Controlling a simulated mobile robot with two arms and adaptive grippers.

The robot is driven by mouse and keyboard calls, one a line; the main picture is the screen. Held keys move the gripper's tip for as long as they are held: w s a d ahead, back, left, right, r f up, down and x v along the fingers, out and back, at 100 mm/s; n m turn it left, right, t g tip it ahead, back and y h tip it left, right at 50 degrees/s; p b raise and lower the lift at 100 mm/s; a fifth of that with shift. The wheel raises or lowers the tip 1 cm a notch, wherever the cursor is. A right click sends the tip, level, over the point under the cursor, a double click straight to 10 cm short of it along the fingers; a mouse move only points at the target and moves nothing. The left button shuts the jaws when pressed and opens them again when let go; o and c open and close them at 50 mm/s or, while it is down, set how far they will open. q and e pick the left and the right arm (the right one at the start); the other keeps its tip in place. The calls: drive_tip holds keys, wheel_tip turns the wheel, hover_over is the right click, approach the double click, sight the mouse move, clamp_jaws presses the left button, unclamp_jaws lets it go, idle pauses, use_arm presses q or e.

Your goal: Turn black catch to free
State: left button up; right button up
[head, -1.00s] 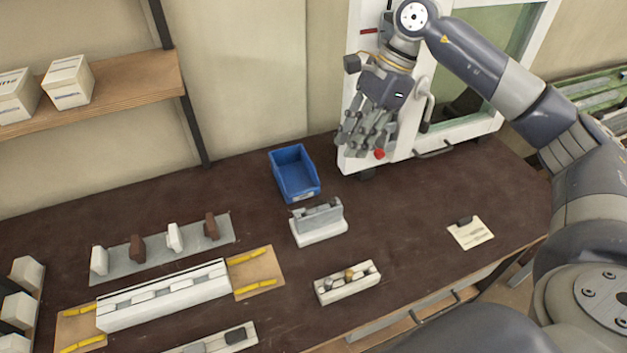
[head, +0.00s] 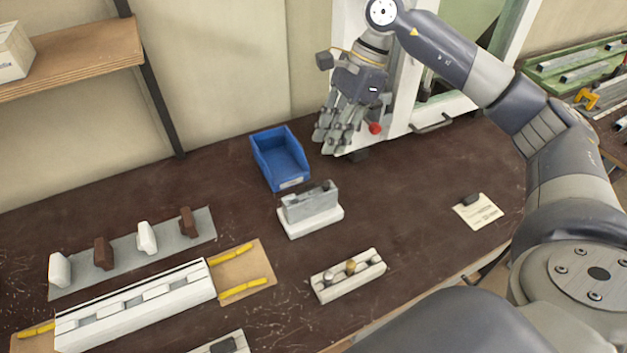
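My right gripper (head: 338,138) hangs at the back of the bench, in front of the white frame and left of its red knob. Its fingers look spread, with nothing seen between them. My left gripper is not in view. I cannot tell for sure which part is the black catch. A dark block (head: 228,345) sits on a pale strip (head: 203,350), cut off by the bottom edge. Another small dark piece (head: 470,199) lies on a paper card (head: 487,212) at the right. My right gripper is far from both.
A blue bin (head: 262,160) and a grey fixture on a white base (head: 312,226) stand mid-bench. A white block with knobs (head: 342,285), a long white rail (head: 135,312) and a plate with brown and white pieces (head: 125,270) are nearer. Bare bench lies right of the fixture.

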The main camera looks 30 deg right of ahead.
sight(316, 185)
drive_tip(key=p+x, duration=0.2)
drive_tip(key=x, duration=0.7)
drive_tip(key=shift+s+a+f+p, duration=0.1)
drive_tip(key=shift+p, duration=0.25)
drive_tip(key=shift+a+f, duration=0.25)
drive_tip(key=shift+f, duration=0.3)
clamp_jaws()
